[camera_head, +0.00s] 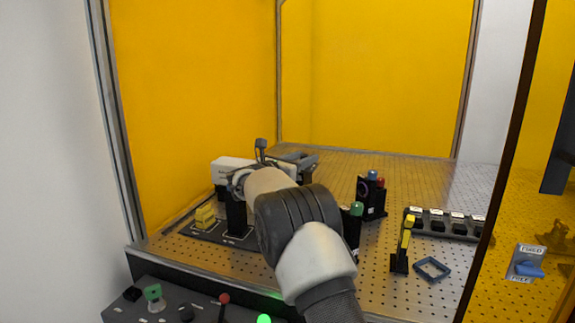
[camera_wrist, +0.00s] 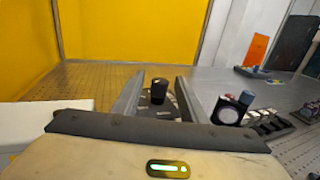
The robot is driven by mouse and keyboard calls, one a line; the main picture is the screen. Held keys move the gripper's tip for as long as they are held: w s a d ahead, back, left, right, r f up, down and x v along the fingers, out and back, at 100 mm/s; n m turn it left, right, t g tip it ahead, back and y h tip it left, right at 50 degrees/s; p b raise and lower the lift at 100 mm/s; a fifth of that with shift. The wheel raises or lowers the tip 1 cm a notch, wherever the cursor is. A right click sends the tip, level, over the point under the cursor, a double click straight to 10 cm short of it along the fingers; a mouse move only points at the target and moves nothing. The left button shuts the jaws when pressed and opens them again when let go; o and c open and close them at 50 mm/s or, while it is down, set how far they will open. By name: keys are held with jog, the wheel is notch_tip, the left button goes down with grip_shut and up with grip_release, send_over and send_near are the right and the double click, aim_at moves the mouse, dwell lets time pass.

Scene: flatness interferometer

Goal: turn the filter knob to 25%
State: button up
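In the wrist view a black round knob (camera_wrist: 159,91) stands upright on a dark dial plate (camera_wrist: 146,113) with pale marks around it. The marks are too small to read, so I cannot tell its setting. My gripper (camera_wrist: 161,76) is open, one finger to each side of the knob in the picture, with a visible gap on both sides. I cannot tell how far the fingertips are from the knob in depth. In the head view my arm covers much of this area, and I cannot make out the knob clearly.
A white box (camera_head: 228,171) stands close on the left. Green-topped (camera_head: 356,209) and blue-topped (camera_head: 372,175) posts stand right of my arm, with a yellow-topped stand (camera_head: 407,240) further right. Yellow panels enclose the perforated table (camera_head: 420,172).

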jog(key=v, duration=1.6)
jog(key=shift+s+a, duration=0.2)
jog(key=shift+s, duration=0.05)
jog(key=shift+r, duration=0.1)
